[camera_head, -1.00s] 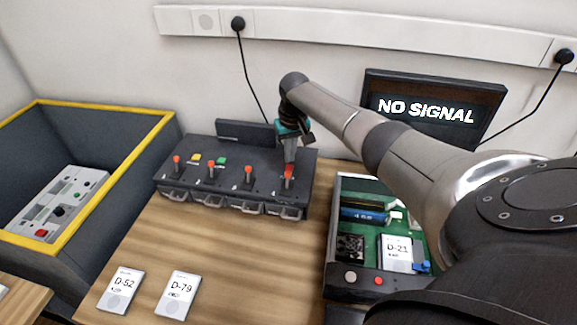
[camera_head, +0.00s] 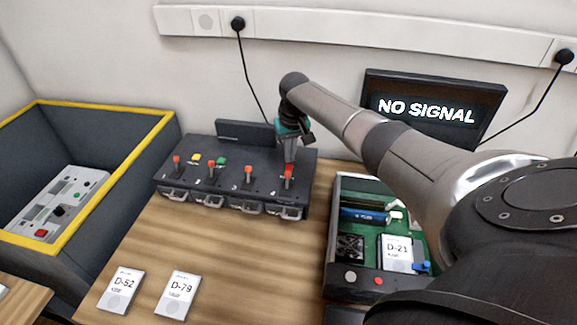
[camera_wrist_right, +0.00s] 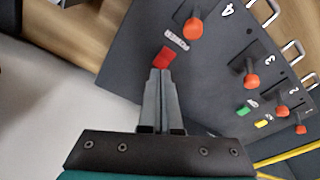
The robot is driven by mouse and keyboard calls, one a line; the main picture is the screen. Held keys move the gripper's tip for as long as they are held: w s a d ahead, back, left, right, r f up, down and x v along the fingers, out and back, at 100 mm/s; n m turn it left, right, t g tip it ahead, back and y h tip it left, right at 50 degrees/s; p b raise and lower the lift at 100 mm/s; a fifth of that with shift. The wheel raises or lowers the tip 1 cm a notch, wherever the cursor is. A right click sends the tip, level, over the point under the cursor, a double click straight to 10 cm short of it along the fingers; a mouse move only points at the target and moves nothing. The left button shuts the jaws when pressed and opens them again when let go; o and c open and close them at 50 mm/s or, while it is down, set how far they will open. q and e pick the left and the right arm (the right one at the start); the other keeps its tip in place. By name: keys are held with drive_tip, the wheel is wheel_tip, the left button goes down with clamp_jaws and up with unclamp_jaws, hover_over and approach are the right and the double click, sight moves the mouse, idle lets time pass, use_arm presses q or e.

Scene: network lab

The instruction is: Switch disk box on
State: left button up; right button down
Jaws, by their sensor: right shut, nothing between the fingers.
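The disk box (camera_head: 235,182) is a dark grey box at the back of the wooden table, with several numbered orange-knobbed levers along its front and drawer handles below. In the right wrist view, a red power switch (camera_wrist_right: 165,58) sits beside a "POWER" label, near the lever marked 4 (camera_wrist_right: 193,28). My right gripper (camera_wrist_right: 160,73) is shut and empty, its fingertips at the near edge of the red switch; I cannot tell if they touch it. In the head view my right gripper (camera_head: 290,157) points down over the right end of the box. My left gripper is not in view.
A green (camera_wrist_right: 247,109) and a yellow button lie farther along the box. A monitor (camera_head: 430,108) reads "NO SIGNAL". An open case (camera_head: 340,225) with a green board stands to the right. Disks D-52 (camera_head: 121,288) and D-79 (camera_head: 178,295) lie in front. A yellow-rimmed bin (camera_head: 95,107) is left.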

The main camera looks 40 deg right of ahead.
sight(290, 166)
drive_tip(key=shift+f+b, duration=0.5)
drive_tip(key=shift+f, duration=0.5)
idle(0.3)
drive_tip(key=shift+r, duration=0.1)
wheel_tip(290, 166, up, 7)
drive_tip(key=p, duration=0.8)
idle(0.3)
